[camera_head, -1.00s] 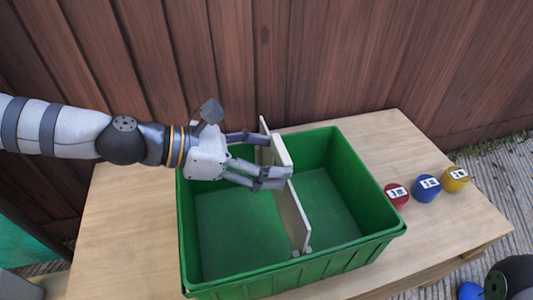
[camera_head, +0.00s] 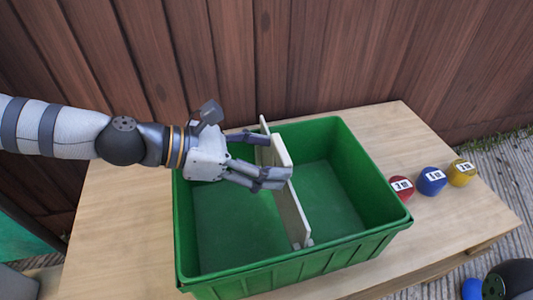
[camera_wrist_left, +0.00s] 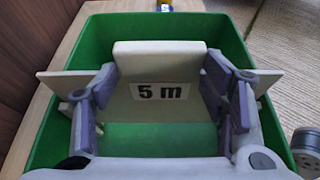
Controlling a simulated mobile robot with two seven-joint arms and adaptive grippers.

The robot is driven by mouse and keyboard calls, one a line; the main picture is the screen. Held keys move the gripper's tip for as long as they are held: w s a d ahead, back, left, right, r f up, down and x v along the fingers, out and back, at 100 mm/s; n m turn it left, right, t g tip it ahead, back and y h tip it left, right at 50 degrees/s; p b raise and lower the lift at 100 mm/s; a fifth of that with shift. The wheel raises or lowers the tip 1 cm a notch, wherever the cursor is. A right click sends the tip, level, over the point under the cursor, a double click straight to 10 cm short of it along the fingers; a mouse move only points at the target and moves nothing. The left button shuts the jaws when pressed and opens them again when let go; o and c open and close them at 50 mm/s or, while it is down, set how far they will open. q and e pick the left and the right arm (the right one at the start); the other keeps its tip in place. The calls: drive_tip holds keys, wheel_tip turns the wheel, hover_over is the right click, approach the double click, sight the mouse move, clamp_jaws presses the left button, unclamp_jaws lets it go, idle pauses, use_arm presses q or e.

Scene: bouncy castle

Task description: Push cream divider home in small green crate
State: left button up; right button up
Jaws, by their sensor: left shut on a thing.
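The small green crate (camera_head: 290,278) stands on the wooden table. The cream divider (camera_head: 292,215) is upright across its middle, with its far end showing above the far rim in the head view. Small pale guide pieces show at its near end; whether its lower edge meets the floor I cannot tell. My left gripper (camera_head: 268,160) comes from the left and is shut on the divider's raised middle part. In the left wrist view the divider (camera_wrist_left: 158,100) carries a "5 m" label between the fingers (camera_wrist_left: 160,92).
The wooden table (camera_head: 118,215) is bare left of the crate. A red ball (camera_head: 402,190), a blue ball (camera_head: 432,181) and a yellow ball (camera_head: 462,173) sit right of it. A brown wooden wall (camera_head: 380,60) stands close behind the table.

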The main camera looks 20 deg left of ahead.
use_arm(q)
drive_tip(key=shift+f+b, duration=2.15)
drive_tip(key=shift+f, duration=0.55)
drive_tip(key=o, duration=1.3)
use_arm(e)
drive_tip(key=f, duration=0.1)
drive_tip(key=s+f, duration=0.1)
drive_tip(key=f, duration=0.1)
drive_tip(key=shift+s+a+f+g, duration=0.1)
drive_tip(key=shift+f+g, duration=0.15)
drive_tip(key=shift+g, duration=0.05)
use_arm(q)
drive_tip(key=shift+o, duration=0.2)
